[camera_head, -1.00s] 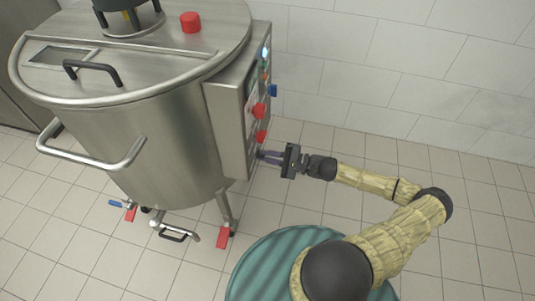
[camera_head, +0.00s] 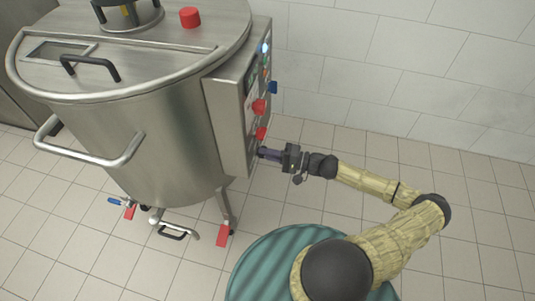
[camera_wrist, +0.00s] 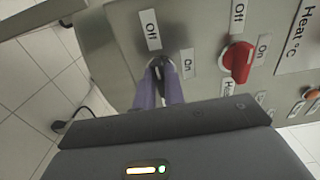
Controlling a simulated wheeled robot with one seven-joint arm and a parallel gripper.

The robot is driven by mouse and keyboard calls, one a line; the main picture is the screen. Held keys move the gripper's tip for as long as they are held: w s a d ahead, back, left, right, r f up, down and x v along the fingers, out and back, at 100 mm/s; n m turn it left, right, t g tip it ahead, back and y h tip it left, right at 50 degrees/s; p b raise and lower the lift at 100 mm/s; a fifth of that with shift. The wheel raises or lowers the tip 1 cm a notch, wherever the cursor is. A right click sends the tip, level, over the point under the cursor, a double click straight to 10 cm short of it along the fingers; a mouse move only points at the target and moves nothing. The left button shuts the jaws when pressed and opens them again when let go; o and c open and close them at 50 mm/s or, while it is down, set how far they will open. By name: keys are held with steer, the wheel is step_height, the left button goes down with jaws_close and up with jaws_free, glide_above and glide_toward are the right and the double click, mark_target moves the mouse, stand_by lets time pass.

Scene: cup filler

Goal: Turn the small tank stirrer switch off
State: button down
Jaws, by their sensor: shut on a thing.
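The small tank (camera_head: 165,150) is a steel vessel with a control panel (camera_head: 232,120) on its right side. My gripper (camera_head: 262,153) is at the lower end of that panel. In the wrist view my gripper (camera_wrist: 158,75) has its two purple fingers shut on a small dark switch knob (camera_wrist: 160,63). The fingertips hide most of the knob. An "Off" label (camera_wrist: 150,29) is above the knob and an "On" label (camera_wrist: 188,63) is to its right. No label naming the stirrer is readable. Which way the knob points is hard to tell.
A red knob (camera_wrist: 238,61) with its own Off and On labels sits right of the held knob. A "Heat °C" label (camera_wrist: 300,38) is farther right. A red knob (camera_head: 259,107) and a blue knob (camera_head: 273,88) stick out higher on the panel. Open tiled floor lies right of the tank.

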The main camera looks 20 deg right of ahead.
steer(key=shift+f, duration=0.1)
steer(key=c, duration=1.5)
jaws_free()
steer(key=shift+d, duration=0.1)
steer(key=p+v, duration=0.1)
steer(key=v, duration=1.6)
steer(key=shift+s+d+p, duration=0.1)
steer(key=shift+s+p, duration=0.1)
steer(key=shift+p, duration=0.1)
